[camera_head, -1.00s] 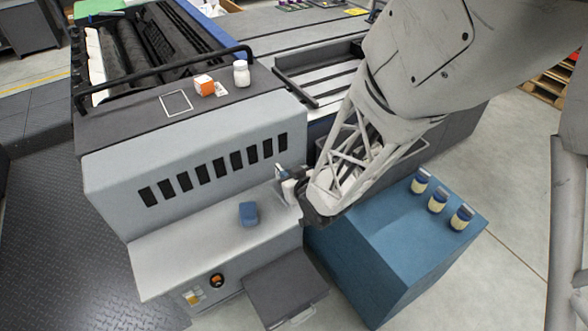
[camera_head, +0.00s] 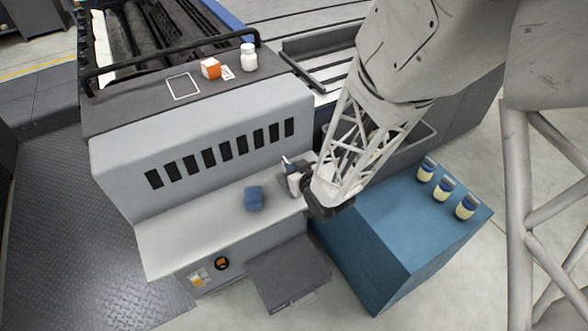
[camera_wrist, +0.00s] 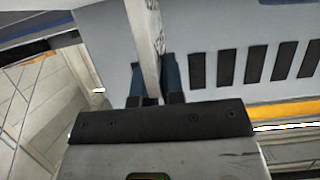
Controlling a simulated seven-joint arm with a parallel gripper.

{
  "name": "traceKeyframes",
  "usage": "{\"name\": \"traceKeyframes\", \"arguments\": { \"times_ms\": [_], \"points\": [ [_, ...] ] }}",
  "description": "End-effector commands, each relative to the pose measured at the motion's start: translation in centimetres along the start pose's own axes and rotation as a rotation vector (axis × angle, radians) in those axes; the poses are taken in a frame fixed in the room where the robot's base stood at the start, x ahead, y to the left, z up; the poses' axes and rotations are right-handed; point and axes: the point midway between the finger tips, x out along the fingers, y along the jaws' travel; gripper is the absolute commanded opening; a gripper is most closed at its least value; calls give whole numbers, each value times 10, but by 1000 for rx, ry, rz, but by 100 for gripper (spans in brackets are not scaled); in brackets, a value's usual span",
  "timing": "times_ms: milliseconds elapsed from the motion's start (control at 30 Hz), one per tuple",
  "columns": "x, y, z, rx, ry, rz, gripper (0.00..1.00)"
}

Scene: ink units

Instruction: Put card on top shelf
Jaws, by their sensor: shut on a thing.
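The card is a thin, pale piece seen almost edge-on in the wrist view (camera_wrist: 146,50), with dark print on one side. My gripper (camera_wrist: 155,85) is shut on it, with a dark blue finger on each side. In the head view, my gripper (camera_head: 297,174) is at the right end of the machine's lower ledge (camera_head: 190,235), in front of the vented grey face. The card shows there only as a small pale patch (camera_head: 294,184). The top shelf (camera_head: 130,105) is the dark upper surface of the machine, above and behind my gripper, with a white square outline (camera_head: 184,86).
An orange-and-white box (camera_head: 210,68), a small white printed piece (camera_head: 227,73) and a white bottle (camera_head: 249,57) stand on the top shelf. A black rail (camera_head: 170,60) runs behind them. A blue block (camera_head: 254,198) sits on the ledge. Several jars (camera_head: 441,188) stand on the blue cabinet (camera_head: 375,240).

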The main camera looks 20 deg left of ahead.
Motion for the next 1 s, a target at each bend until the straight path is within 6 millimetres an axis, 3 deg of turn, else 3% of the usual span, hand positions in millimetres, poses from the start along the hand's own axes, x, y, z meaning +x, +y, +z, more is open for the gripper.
{"name": "traceKeyframes", "arguments": {
  "times_ms": [400, 433, 600, 1000],
  "points": [
    [1, 0, 3, 0, 0, 0, 0],
    [1, 0, 3, 0, 0, 0, 12],
    [1, 0, 3, 0, 0, 0, 35],
    [0, 0, -1, 0, 1, 0, 35]
  ]
}}
